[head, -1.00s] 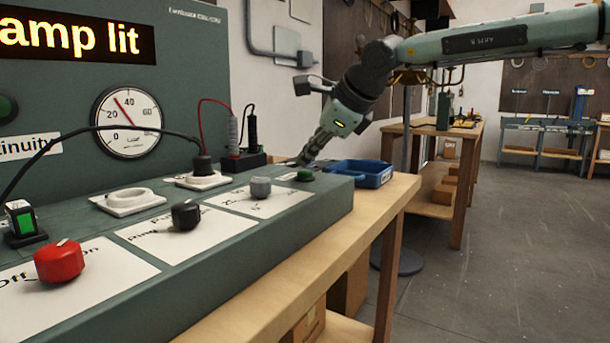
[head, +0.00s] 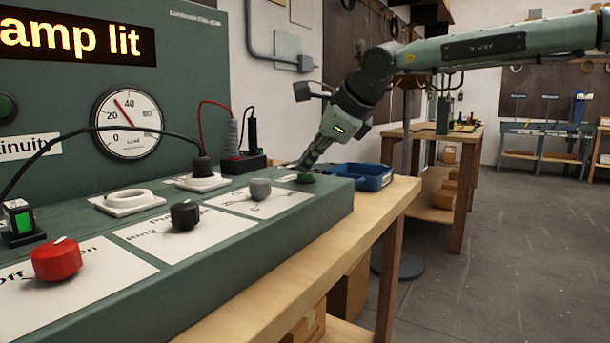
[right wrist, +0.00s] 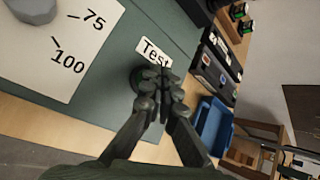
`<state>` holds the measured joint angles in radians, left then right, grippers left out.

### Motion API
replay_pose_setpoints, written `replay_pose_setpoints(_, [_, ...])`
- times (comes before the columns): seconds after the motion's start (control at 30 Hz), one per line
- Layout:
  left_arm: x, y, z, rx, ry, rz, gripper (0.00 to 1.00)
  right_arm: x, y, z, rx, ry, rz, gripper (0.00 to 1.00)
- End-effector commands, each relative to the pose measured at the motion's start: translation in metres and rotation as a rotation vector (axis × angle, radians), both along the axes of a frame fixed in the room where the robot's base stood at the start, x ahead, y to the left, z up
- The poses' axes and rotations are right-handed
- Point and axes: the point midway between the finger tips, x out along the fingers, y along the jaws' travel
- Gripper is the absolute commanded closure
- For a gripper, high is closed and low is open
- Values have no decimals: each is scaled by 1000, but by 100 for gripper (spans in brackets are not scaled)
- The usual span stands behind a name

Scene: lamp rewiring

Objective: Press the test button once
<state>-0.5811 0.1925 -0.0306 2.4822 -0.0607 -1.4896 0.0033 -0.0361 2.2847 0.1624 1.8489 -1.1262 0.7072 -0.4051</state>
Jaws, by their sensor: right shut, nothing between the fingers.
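The green test button (head: 305,178) sits at the right end of the sloped green panel, beyond the grey knob. In the right wrist view it is a dark green round button (right wrist: 136,77) beside the "Test" label (right wrist: 154,52), partly hidden by a finger. My right gripper (head: 304,164) points down at this end of the panel, its fingers shut and empty. In the right wrist view the fingertips (right wrist: 166,84) are close beside the button and over the label's edge. I cannot tell whether they touch the button. My left gripper is not in view.
A grey knob (head: 260,188), black knob (head: 184,214) and red knob (head: 57,260) line the panel. A plug with a black cable (head: 203,165) stands in a socket behind. A blue tray (head: 362,176) lies right of the panel. The display (head: 75,38) shows "amp lit".

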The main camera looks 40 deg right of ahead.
Motion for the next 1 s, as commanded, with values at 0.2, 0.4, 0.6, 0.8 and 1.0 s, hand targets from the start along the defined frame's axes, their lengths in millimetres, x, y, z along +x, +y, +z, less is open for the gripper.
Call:
replay_pose_setpoints(0.2, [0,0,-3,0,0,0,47,0,0,-3,0,1,0,100])
replay_pose_setpoints(0.4, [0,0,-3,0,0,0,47,0,0,-3,0,1,0,100])
replay_pose_setpoints(0.6, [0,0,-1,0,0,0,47,0,0,-1,0,1,0,100])
replay_pose_setpoints(0.8, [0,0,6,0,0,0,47,0,0,10,0,1,1,100])
replay_pose_setpoints(1.0, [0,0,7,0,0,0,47,0,0,14,0,1,0,100])
